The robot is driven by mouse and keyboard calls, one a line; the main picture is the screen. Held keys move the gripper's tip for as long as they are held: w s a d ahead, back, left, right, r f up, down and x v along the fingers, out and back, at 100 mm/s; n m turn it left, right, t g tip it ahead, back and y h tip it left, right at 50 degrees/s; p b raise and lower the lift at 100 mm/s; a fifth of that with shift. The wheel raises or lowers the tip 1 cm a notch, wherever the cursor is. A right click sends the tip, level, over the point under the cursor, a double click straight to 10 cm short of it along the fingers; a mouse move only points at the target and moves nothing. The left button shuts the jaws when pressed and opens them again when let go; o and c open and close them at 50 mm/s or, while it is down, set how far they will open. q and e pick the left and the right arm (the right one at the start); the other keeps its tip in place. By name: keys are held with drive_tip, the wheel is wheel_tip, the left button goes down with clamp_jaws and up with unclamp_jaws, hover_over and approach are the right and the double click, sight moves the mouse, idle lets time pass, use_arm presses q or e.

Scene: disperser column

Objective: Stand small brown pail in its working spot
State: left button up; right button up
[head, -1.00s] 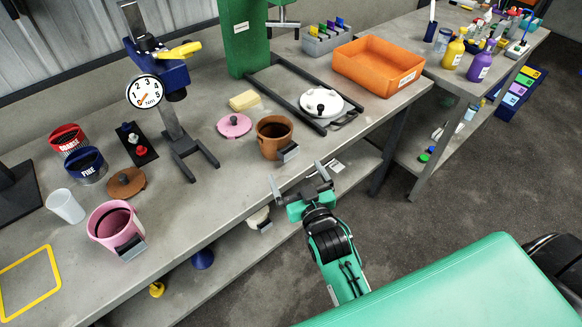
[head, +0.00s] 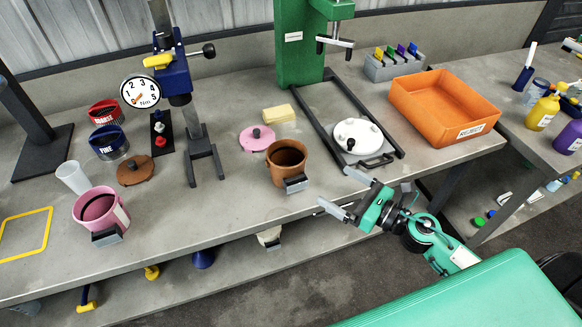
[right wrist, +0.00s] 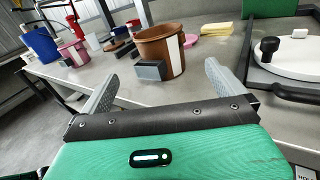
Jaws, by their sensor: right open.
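The small brown pail (head: 287,163) stands upright on the bench near its front edge, with a grey block handle (head: 297,183) on its front side. In the right wrist view the pail (right wrist: 160,47) is straight ahead, beyond the fingertips, with its grey block (right wrist: 149,71) facing me. My right gripper (head: 338,194) is open and empty, in front of the bench edge, right of and a little nearer than the pail; its fingers also show in the right wrist view (right wrist: 157,88). My left gripper is not in view.
A white lid (head: 357,135) lies on the frame. An orange tray (head: 443,105) stands right of it.

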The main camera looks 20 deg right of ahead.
sight(294, 160)
drive_tip(key=shift+w+a+r+n+p, duration=0.1)
drive_tip(key=shift+w+a+n+p, duration=0.05)
drive_tip(key=shift+w+a+p, duration=0.4)
drive_tip(key=shift+w+a+r+n+p, duration=0.1)
drive_tip(key=shift+w+a+n+p, duration=0.1)
drive_tip(key=shift+w+a, duration=0.35)
drive_tip(key=p+x, duration=0.2)
drive_tip(key=x, duration=0.3)
drive_tip(key=shift+w+d, duration=0.1)
drive_tip(key=shift+d, duration=0.1)
drive_tip(key=shift+w+a+f, duration=0.1)
drive_tip(key=shift+w+a, duration=0.1)
drive_tip(key=shift+w, duration=0.05)
drive_tip(key=shift+w+a+p, duration=0.1)
drive_tip(key=shift+w+p, duration=0.1)
drive_tip(key=shift+p, duration=0.1)
drive_tip(key=p+x, duration=0.1)
drive_tip(key=x, duration=0.1)
drive_tip(key=r+p+x, duration=0.1)
drive_tip(key=x, duration=0.1)
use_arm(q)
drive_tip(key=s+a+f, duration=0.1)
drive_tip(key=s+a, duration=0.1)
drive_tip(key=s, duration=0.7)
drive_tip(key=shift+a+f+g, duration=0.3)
use_arm(e)
drive_tip(key=shift+w+a+f, duration=0.2)
drive_tip(key=shift+w+a, duration=0.05)
drive_tip(key=shift+w, duration=0.05)
